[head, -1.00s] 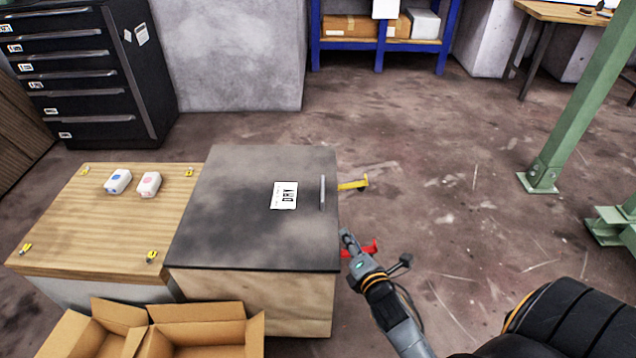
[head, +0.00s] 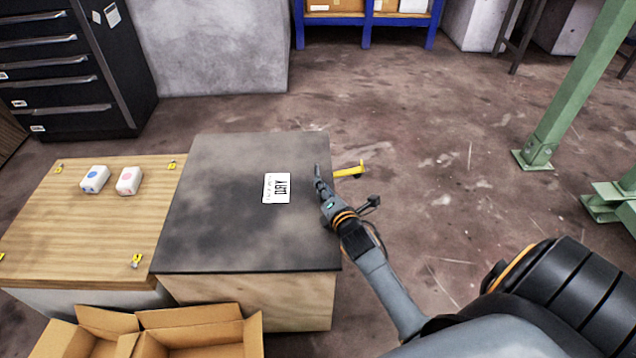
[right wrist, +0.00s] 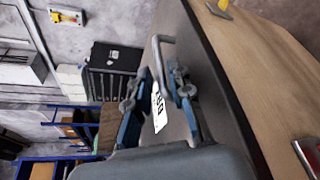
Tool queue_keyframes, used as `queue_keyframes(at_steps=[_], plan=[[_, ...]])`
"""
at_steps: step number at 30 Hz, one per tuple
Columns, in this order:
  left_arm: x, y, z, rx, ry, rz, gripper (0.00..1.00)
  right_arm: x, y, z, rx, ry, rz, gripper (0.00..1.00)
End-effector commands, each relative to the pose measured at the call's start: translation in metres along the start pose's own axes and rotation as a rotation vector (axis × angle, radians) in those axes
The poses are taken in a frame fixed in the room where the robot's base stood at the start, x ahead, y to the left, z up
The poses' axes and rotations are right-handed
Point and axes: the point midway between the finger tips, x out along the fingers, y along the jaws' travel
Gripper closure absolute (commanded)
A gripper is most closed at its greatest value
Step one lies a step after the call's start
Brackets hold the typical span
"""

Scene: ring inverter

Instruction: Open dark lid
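The dark lid (head: 225,230) lies flat and closed on a wooden box (head: 290,300). It carries a white printed label (head: 277,188). A thin grey bar handle (head: 317,171) stands near the lid's right edge. My right gripper (head: 319,184) is at the near end of this handle, above the lid edge. In the right wrist view its two fingers (right wrist: 158,95) are spread apart, with the handle (right wrist: 164,52) just ahead of the tips. I cannot tell whether they touch it. My left gripper is not in view.
A yellow clamp (head: 349,171) sticks out from the box's right side. A wooden-topped table (head: 90,225) with two small white devices adjoins on the left. An open cardboard box (head: 195,325) stands in front. The floor to the right is clear up to a green post (head: 575,90).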

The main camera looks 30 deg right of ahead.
Motion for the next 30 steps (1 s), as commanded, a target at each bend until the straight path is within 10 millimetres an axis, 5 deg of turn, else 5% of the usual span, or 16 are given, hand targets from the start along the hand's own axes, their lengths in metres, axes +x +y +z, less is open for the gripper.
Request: queue_keyframes(at_steps=[9,19,23,30], plan=[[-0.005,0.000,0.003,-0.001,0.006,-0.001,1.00,0.039,0.000,0.000,0.001,0.000,0.000,0.80],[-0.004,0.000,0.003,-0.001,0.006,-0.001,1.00,0.042,0.000,0.000,0.000,0.000,-0.001,0.80],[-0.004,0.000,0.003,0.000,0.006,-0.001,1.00,0.042,0.000,0.000,0.000,0.000,-0.001,1.00],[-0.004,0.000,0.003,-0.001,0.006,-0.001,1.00,0.042,0.000,0.000,0.001,0.000,-0.001,1.00]])
